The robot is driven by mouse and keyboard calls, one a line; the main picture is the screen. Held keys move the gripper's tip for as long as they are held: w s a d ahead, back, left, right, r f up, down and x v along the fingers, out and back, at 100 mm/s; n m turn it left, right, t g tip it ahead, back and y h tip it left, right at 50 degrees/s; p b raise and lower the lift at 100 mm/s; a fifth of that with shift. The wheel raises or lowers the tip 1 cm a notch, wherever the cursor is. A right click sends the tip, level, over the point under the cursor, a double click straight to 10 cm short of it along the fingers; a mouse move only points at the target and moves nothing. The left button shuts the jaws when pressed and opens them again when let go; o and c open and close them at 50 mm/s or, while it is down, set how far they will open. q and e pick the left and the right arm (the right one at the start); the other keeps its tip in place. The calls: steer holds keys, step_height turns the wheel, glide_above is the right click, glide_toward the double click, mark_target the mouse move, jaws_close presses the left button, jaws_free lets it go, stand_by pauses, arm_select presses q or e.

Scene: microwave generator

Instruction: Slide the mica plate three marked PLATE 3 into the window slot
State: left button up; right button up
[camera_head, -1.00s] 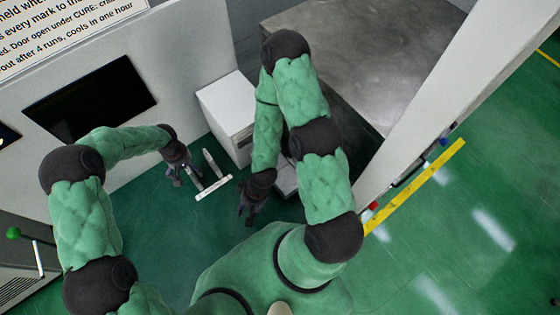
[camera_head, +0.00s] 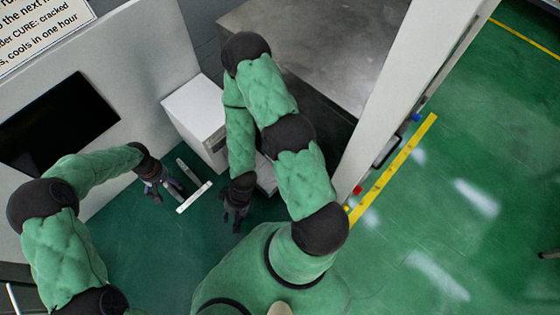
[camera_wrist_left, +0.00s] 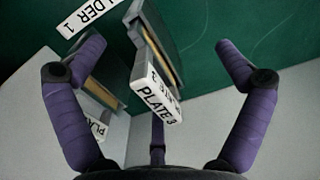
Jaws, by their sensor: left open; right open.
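In the left wrist view, a white label reading PLATE 3 (camera_wrist_left: 157,95) sits on the end of a narrow grey-edged piece with an amber strip (camera_wrist_left: 158,58). It lies between the spread purple fingers of my left gripper (camera_wrist_left: 155,55), apart from both. In the head view, my left gripper (camera_head: 162,187) is just left of a white strip (camera_head: 194,197), whose print is too small to read. My right gripper (camera_head: 236,212) hangs to the right of that strip, open and empty. I cannot make out the window slot.
A label ending in DER 1 (camera_wrist_left: 84,17) and a partly hidden label starting PLA (camera_wrist_left: 97,124) show in the left wrist view. A white box (camera_head: 198,112) stands behind the grippers. A dark screen (camera_head: 60,122) is on the left wall.

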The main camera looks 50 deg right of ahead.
arm_select(q)
steer(key=shift+b, duration=0.65)
arm_select(e)
steer(key=shift+f, duration=0.75)
arm_select(q)
steer(key=c, duration=1.6)
jaws_close()
steer(key=shift+d, duration=0.1)
arm_select(e)
steer(key=shift+d, duration=0.1)
arm_select(q)
steer(key=shift+r, duration=0.15)
steer(key=shift+r, duration=0.3)
arm_select(e)
steer(key=shift+r, duration=0.15)
arm_select(q)
steer(key=shift+r+p, duration=1)
steer(key=shift+r, duration=1.55)
arm_select(e)
steer(key=shift+r, duration=0.85)
